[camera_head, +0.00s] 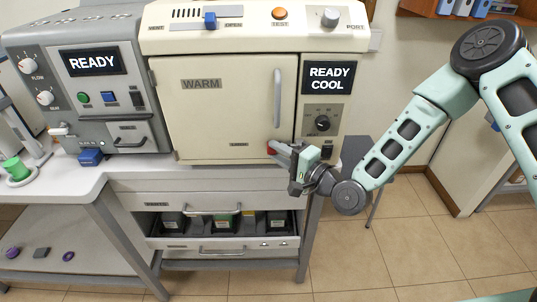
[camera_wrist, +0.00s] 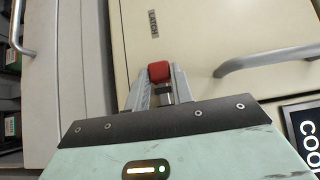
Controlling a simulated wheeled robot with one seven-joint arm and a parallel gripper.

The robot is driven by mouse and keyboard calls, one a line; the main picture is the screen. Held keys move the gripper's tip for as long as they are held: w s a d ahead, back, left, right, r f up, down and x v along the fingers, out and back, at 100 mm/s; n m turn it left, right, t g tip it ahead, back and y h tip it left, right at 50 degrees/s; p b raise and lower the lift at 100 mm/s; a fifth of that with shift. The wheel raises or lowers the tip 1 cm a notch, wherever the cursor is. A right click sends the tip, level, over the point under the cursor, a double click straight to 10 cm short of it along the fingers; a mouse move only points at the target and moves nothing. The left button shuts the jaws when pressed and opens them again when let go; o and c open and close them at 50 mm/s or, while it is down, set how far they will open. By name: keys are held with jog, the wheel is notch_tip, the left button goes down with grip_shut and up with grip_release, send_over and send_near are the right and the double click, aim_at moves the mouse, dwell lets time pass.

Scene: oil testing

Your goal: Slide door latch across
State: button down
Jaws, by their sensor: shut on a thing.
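The cream oven door (camera_head: 223,105), labelled WARM, appears closed on the bench machine. Its red latch knob (camera_head: 280,150) sits low at the door's right edge. My gripper (camera_head: 288,155) is at that latch, coming in from the lower right, and hides part of it. In the wrist view, the red latch knob (camera_wrist: 158,71) stands between the two fingertips of my gripper (camera_wrist: 155,85), which is shut on it. A LATCH label (camera_wrist: 153,23) is on the door beyond the knob. How far the latch has slid cannot be told.
The vertical door handle (camera_head: 277,98) is above my gripper; it also shows in the wrist view (camera_wrist: 265,60). A dial panel (camera_head: 323,120) is to the right. An open drawer (camera_head: 222,225) with several dark containers is below. A grey machine (camera_head: 90,85) stands left.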

jog(key=c, duration=1.2)
grip_release()
jog(key=shift+d, duration=0.25)
jog(key=p+v, duration=0.4)
jog(key=v, duration=1.3)
jog(key=shift+d, duration=0.2)
jog(key=shift+s+a, duration=0.1)
